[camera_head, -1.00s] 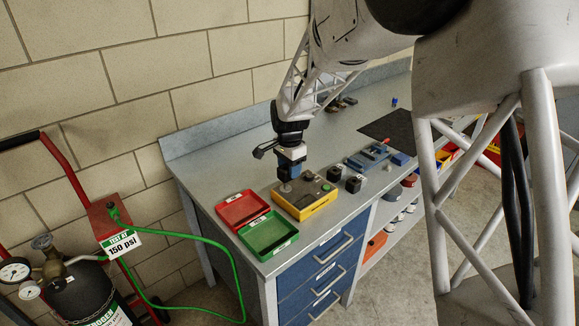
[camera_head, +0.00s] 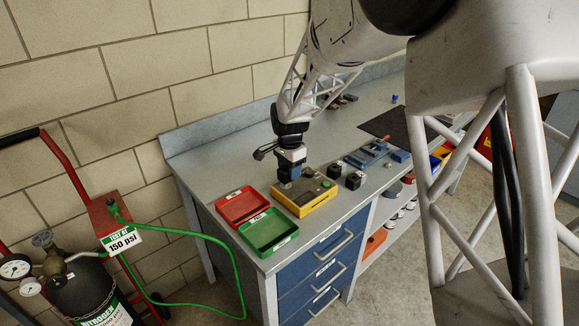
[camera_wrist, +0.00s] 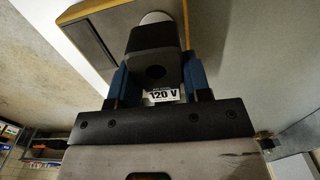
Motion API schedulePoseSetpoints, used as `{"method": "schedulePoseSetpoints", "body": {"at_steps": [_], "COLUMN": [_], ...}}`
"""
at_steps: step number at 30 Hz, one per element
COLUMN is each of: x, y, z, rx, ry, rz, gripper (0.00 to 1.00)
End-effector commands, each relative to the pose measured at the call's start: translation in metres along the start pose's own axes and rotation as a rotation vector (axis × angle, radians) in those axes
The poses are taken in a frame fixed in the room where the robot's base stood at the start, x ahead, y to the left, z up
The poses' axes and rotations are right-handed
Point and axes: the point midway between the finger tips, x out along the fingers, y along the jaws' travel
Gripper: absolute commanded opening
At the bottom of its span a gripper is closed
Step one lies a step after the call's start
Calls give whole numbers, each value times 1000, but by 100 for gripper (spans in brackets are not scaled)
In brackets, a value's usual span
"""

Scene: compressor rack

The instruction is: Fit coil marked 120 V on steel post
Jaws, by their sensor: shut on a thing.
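The coil marked 120 V is a black block (camera_wrist: 152,65) with a white label, seen in the wrist view. My gripper (camera_wrist: 160,82) is shut on it, with a blue finger on each side. In the head view my gripper (camera_head: 289,178) is over the left part of a yellow box (camera_head: 318,202) with a grey top. The coil is hard to make out there. A pale round part (camera_wrist: 155,17) shows just beyond the coil in the wrist view; I cannot tell if it is the steel post. I cannot see whether coil and post touch.
A red tray (camera_head: 221,214) and a green tray (camera_head: 250,243) lie left of the yellow box. Two black blocks (camera_head: 354,181) stand to its right, near a blue fixture (camera_head: 361,160). A dark mat (camera_head: 378,123) lies farther back. The bench behind the box is clear.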

Motion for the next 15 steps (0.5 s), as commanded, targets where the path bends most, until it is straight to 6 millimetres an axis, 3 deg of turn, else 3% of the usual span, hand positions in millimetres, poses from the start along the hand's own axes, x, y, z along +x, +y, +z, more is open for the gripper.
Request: {"method": "schedulePoseSetpoints", "body": {"at_steps": [15], "x": [13], "y": [0], "z": [0], "rx": [0], "ry": [1], "rz": [-1], "gripper": [15]}}
